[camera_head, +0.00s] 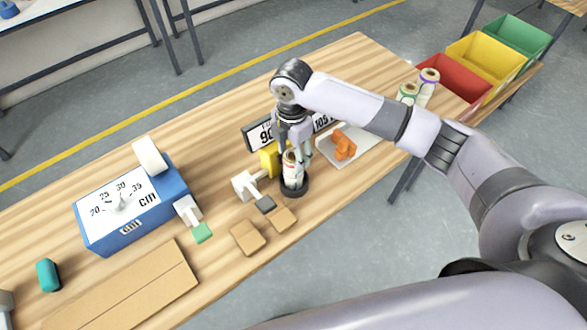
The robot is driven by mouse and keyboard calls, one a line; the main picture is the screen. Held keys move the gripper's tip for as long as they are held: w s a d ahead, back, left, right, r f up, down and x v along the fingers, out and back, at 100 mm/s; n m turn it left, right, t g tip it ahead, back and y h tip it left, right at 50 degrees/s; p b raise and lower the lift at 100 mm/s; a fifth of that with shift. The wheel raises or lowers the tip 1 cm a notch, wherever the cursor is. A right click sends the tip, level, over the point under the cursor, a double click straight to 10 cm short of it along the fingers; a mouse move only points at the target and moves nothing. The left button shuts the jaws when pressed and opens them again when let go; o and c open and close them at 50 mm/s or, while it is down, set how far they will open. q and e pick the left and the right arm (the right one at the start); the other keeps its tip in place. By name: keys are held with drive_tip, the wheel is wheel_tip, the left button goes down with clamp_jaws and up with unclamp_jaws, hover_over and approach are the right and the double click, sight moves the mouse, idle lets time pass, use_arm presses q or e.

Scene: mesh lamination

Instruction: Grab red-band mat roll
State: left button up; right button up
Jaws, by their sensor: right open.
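A white mat roll (292,172) with a reddish band stands upright in a round black base (294,188) near the front of the wooden table. My right gripper (296,156) points down at it from above. The fingers are open, with the top of the roll between or just behind them; I cannot tell whether they touch it. My left gripper does not show clearly.
A blue cm dial box (150,226), a display (258,134), an orange part (344,145) and brown blocks (247,237) surround the area. Red bin (452,86) lies beyond.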

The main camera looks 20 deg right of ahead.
sight(293, 182)
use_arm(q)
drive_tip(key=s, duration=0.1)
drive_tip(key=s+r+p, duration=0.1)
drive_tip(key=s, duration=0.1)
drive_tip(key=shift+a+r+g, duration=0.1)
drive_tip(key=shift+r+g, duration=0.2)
use_arm(e)
wheel_tip(293, 182, down, 5)
drive_tip(key=shift+d+r, duration=0.15)
drive_tip(key=shift+r, duration=0.05)
drive_tip(key=c, duration=0.5)
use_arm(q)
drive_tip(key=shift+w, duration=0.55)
use_arm(e)
drive_tip(key=c, duration=0.6)
drive_tip(key=shift+r, duration=0.1)
drive_tip(key=shift+c, duration=0.2)
